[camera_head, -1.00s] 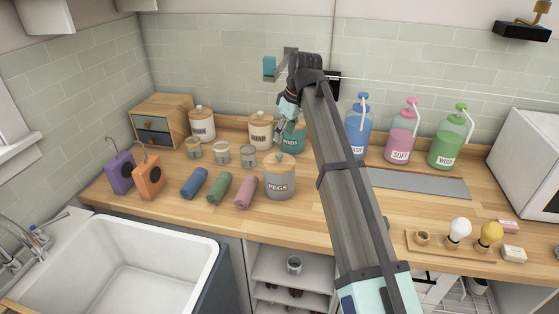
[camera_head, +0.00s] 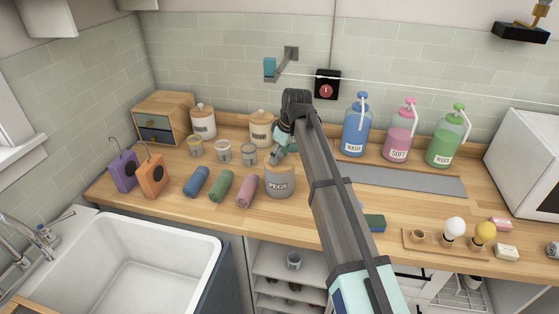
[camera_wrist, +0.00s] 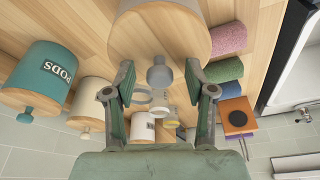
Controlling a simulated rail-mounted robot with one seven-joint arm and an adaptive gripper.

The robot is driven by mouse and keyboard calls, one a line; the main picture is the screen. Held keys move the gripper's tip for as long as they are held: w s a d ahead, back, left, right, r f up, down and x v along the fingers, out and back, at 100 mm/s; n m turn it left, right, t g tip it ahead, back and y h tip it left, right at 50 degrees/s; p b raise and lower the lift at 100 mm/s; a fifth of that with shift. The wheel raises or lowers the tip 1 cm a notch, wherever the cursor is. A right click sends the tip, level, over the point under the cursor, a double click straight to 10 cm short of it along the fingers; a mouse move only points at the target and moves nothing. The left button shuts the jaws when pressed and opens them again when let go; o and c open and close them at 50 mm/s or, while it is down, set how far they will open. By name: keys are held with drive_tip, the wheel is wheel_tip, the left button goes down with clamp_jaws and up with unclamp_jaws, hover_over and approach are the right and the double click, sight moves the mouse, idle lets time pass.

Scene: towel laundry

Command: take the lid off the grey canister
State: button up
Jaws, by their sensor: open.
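The grey canister (camera_head: 279,184), labelled PEGS, stands upright on the wooden counter with its lid on. In the head view my gripper (camera_head: 278,157) is right above it, pointing down, and hides much of the lid. In the wrist view the wooden lid (camera_wrist: 160,28) fills the top middle, with its grey knob (camera_wrist: 159,76) pointing into the space between my fingers. My gripper (camera_wrist: 160,82) is open, one finger on each side of the knob, with gaps showing. I cannot tell whether the fingertips touch the lid.
The teal PODS canister (camera_wrist: 48,78) stands close by, mostly hidden by my arm in the head view. Glass jars (camera_head: 222,151) and rolled towels (camera_head: 221,186) lie left of the grey canister. Bottles (camera_head: 356,128) stand right. The sink (camera_head: 140,262) is at front left.

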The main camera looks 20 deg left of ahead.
clamp_jaws()
idle(0.4)
